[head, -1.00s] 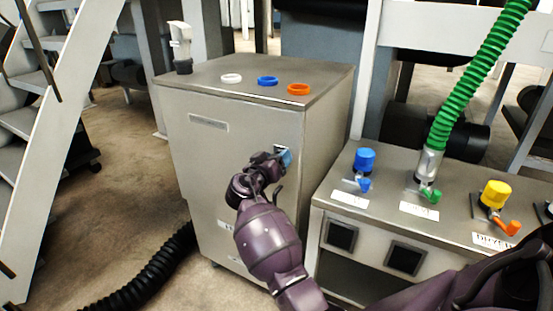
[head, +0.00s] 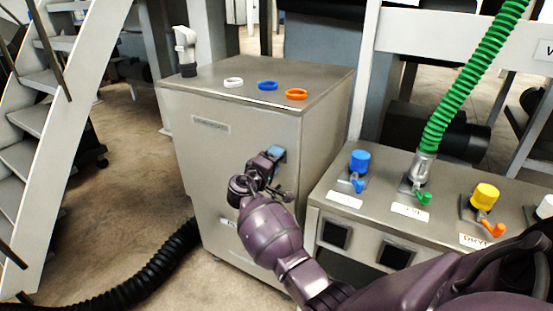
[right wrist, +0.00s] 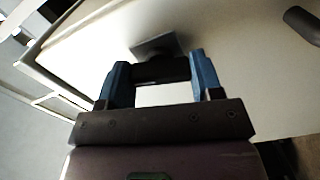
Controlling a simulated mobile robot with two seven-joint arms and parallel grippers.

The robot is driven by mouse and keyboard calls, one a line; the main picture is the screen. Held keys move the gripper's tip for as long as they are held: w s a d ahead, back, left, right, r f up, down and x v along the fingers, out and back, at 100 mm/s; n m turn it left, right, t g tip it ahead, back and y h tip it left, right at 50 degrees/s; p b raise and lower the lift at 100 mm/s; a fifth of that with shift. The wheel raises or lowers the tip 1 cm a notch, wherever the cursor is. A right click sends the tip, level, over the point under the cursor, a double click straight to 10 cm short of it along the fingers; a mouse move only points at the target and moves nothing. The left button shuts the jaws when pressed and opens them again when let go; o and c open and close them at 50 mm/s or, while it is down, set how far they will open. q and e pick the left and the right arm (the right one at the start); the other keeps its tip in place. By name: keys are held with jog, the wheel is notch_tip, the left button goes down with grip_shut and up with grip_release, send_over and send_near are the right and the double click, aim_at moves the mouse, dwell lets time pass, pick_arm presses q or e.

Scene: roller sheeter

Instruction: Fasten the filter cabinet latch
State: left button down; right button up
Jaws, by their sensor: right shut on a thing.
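The filter cabinet (head: 200,160) is a grey metal box with a flat top, in the middle of the head view. My right gripper (head: 273,156) is at the upper right of its front face, near the vertical edge. In the right wrist view its two blue fingers (right wrist: 160,66) stand on either side of the dark bar of the latch (right wrist: 155,44), which has a grey plate behind it. The gripper is shut on this latch handle. In the head view the hand hides most of the latch, and its exact angle cannot be told. My left gripper is not in view.
White (head: 233,82), blue (head: 267,86) and orange (head: 296,94) rings lie on the cabinet top. A valve bench (head: 395,225) with coloured knobs and a green hose (head: 465,95) stands at the right. A black hose (head: 155,270) runs along the floor; stairs stand left.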

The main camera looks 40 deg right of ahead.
jog(key=shift+r+n, duration=0.2)
jog(key=shift+n, duration=0.5)
jog(key=shift+n+p, duration=0.45)
jog(key=shift+n, duration=0.05)
jog(key=shift+f, duration=0.1)
jog(key=o, duration=0.9)
jog(key=shift+a+f, duration=0.1)
